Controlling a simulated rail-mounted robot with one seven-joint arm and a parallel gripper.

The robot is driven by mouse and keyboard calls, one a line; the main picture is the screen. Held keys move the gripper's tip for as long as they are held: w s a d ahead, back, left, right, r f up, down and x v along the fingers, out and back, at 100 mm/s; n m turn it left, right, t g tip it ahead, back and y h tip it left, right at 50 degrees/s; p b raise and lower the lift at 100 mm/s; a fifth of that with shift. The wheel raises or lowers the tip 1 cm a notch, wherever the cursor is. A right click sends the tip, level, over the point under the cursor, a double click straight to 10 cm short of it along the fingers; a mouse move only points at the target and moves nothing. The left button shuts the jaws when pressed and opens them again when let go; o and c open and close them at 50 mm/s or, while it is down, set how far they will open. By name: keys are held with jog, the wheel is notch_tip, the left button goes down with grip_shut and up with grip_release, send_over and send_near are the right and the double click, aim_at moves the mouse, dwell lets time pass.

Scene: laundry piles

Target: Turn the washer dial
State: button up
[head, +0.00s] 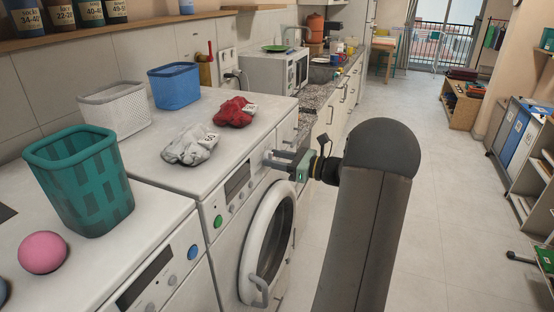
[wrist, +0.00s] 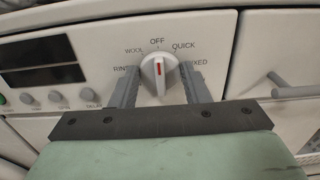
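The white washer dial (wrist: 160,74) has a red mark that points up, close to OFF. Its printed labels read WOOL and RIN..., partly covered, on the left and QUICK and what looks like MIXED, partly covered, on the right. My gripper (wrist: 160,80) is open, with one grey finger on each side of the dial. Small gaps seem to show between fingers and dial. In the head view my gripper (head: 277,159) is at the upper right of the front panel of the washer (head: 228,232), and it mostly hides the dial.
The round washer door (head: 279,212) is below my gripper. A grey cloth pile (head: 191,144) and a red one (head: 235,112) lie on the washer top. A teal basket (head: 84,185) and a pink ball (head: 42,252) are on the left machine.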

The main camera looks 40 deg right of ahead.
jog(key=shift+f+n+b, duration=0.1)
jog(key=shift+n+b, duration=0.2)
jog(key=shift+b, duration=0.2)
jog(key=shift+s+a+n+b, duration=0.1)
jog(key=shift+n+b, duration=3.5)
jog(key=shift+b, duration=0.8)
jog(key=o, duration=0.9)
jog(key=shift+o, duration=0.2)
jog(key=v, duration=1.7)
jog(key=shift+s+b, duration=0.2)
jog(key=shift+b, duration=0.1)
